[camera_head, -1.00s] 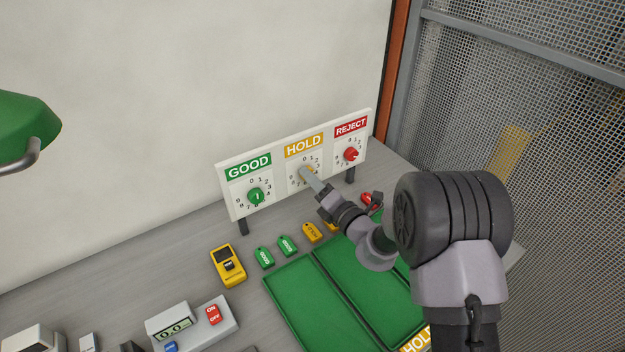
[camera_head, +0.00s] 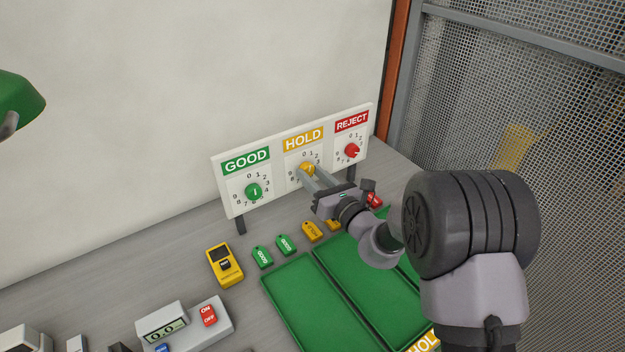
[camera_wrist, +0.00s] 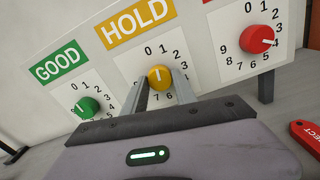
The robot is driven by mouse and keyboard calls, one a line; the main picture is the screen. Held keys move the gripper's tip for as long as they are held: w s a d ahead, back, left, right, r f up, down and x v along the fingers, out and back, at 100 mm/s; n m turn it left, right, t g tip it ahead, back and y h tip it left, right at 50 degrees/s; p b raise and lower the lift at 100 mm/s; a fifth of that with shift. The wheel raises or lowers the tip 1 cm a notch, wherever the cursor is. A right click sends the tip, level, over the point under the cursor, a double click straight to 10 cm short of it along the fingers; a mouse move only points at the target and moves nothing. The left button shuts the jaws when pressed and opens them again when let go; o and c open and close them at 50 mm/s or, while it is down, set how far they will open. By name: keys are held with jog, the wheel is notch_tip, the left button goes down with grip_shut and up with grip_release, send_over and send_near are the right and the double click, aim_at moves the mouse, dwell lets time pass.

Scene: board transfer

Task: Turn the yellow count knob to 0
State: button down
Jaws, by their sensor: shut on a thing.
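The yellow count knob (camera_head: 308,168) sits on the dial under the HOLD label on the white board (camera_head: 231,205). In the wrist view the yellow knob (camera_wrist: 160,77) lies between the two fingers of my gripper (camera_wrist: 160,84), which is shut on it. Its pale mark points roughly upward, near the 0 and 1; I cannot tell exactly which. In the head view my gripper (camera_head: 309,176) reaches the dial from the lower right, and its fingers hide part of the lower numbers.
A green knob (camera_head: 254,191) under GOOD and a red knob (camera_head: 352,150) under REJECT flank it. Several tags, such as a green one (camera_head: 262,257), lie below the board. Green trays (camera_head: 310,300) and a yellow handheld device (camera_head: 225,265) are in front.

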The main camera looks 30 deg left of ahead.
jog(key=shift+n+b, duration=0.5)
jog(key=shift+n, duration=0.5)
jog(key=c, duration=1)
grip_release()
jog(key=shift+d, duration=0.1)
jog(key=p+v, duration=0.1)
jog(key=v, duration=1.6)
jog(key=shift+s+p, duration=0.15)
jog(key=shift+p, duration=0.2)
jog(key=shift+d, duration=0.1)
